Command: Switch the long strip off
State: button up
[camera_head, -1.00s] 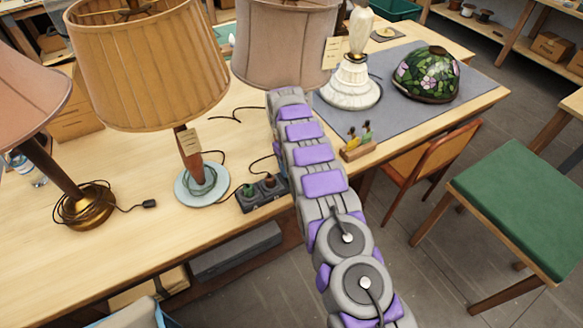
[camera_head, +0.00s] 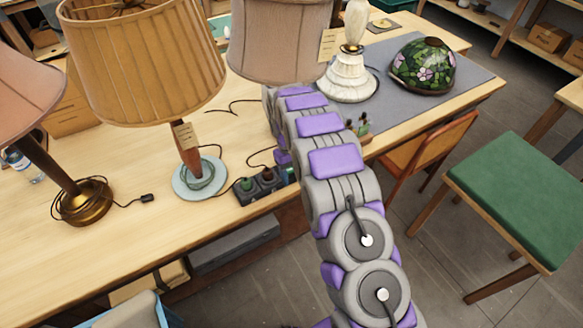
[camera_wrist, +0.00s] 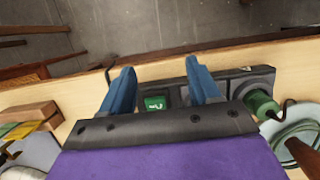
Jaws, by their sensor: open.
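The long strip (camera_head: 257,190) is a dark grey power strip near the front edge of the table. In the wrist view the strip (camera_wrist: 235,88) runs across behind my fingers, with a green rocker switch (camera_wrist: 155,103) near its left end. My gripper (camera_wrist: 160,70) is open and empty, its two blue fingers on either side of the switch. I cannot tell whether the fingertips touch the strip. A green plug (camera_wrist: 262,103) sits at the strip's right end in that view. In the head view my arm hides most of the gripper and the strip's right end.
A lamp with a pleated tan shade (camera_head: 145,60) and blue-grey base (camera_head: 200,178) stands left of the strip. A lamp with a beige shade (camera_head: 280,40) stands behind my arm. A wooden chair (camera_head: 425,155) and green-topped stool (camera_head: 520,205) stand at the right.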

jog(key=s+d, duration=0.2)
jog(key=s, duration=0.6)
jog(key=shift+d+r, duration=0.2)
jog(key=shift+r, duration=0.25)
jog(key=shift+s, duration=0.1)
jog(key=s+d+r+m+b, duration=0.1)
jog(key=s+d+r+m, duration=0.1)
jog(key=s+d+r, duration=0.45)
jog(key=s+d+r+m+b, duration=0.1)
jog(key=s+d+r, duration=0.2)
jog(key=s+r, duration=0.6)
jog(key=s+d+r+m, duration=0.2)
jog(key=s+r, duration=0.1)
jog(key=s, duration=0.6)
jog(key=s+d+r+m+y+b, duration=0.1)
jog(key=s+d+r, duration=0.1)
jog(key=s, duration=0.8)
jog(key=shift+d+r+m+t+y, duration=0.3)
jog(key=shift+d+r+m, duration=0.1)
jog(key=shift+d, duration=0.15)
jog(key=shift+w, duration=0.1)
